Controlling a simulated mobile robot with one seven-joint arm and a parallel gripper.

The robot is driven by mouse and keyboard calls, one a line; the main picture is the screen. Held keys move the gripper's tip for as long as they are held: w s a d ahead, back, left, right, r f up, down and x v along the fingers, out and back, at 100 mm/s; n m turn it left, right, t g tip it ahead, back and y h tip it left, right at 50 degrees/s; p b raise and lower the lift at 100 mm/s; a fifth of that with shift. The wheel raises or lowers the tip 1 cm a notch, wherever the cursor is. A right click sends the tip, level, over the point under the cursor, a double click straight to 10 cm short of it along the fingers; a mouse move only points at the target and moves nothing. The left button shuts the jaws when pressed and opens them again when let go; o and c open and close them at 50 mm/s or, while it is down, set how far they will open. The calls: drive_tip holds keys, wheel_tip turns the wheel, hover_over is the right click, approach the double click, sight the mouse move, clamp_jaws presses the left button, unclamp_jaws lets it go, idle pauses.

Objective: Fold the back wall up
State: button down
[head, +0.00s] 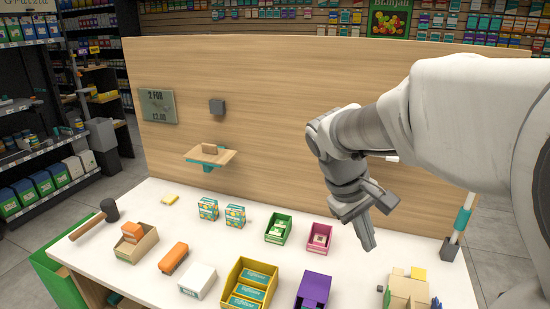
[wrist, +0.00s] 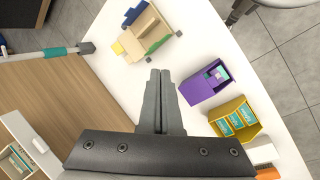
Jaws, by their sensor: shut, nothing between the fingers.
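A tan carton (head: 408,292) with small yellow, blue and green parts lies at the right front of the white counter. The wrist view shows this carton (wrist: 146,30) at the top, with a tan panel standing at an angle, a blue part on the left and a green part on the right. A yellow flap (head: 418,272) sticks out on its far side; it also shows in the wrist view (wrist: 117,48). I cannot tell which panel is the back wall. My gripper (head: 369,246) is shut and empty, pointing down above the counter, apart from the carton.
A purple box (head: 315,288) and a yellow box (head: 249,284) stand left of the carton. Green and pink boxes stand further back. A post with a teal band (head: 462,220) rises at the right edge. A wooden panel (head: 270,75) closes the back.

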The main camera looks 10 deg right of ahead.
drive_tip(key=w+d+f+n+g+h+b, duration=0.25)
drive_tip(key=w+d+f+h, duration=0.2)
drive_tip(key=w+f, duration=0.5)
drive_tip(key=n+g+h+b, duration=0.2)
drive_tip(key=n+h+b, duration=0.1)
drive_tip(key=h+b, duration=0.15)
approach(386, 275)
wheel_tip(386, 275, up, 3)
drive_tip(key=shift+s+f+p, duration=0.1)
drive_tip(key=shift+f+p, duration=0.05)
drive_tip(key=shift+p, duration=0.2)
drive_tip(key=b+x, duration=0.1)
drive_tip(key=x, duration=0.9)
drive_tip(key=shift+r, duration=0.2)
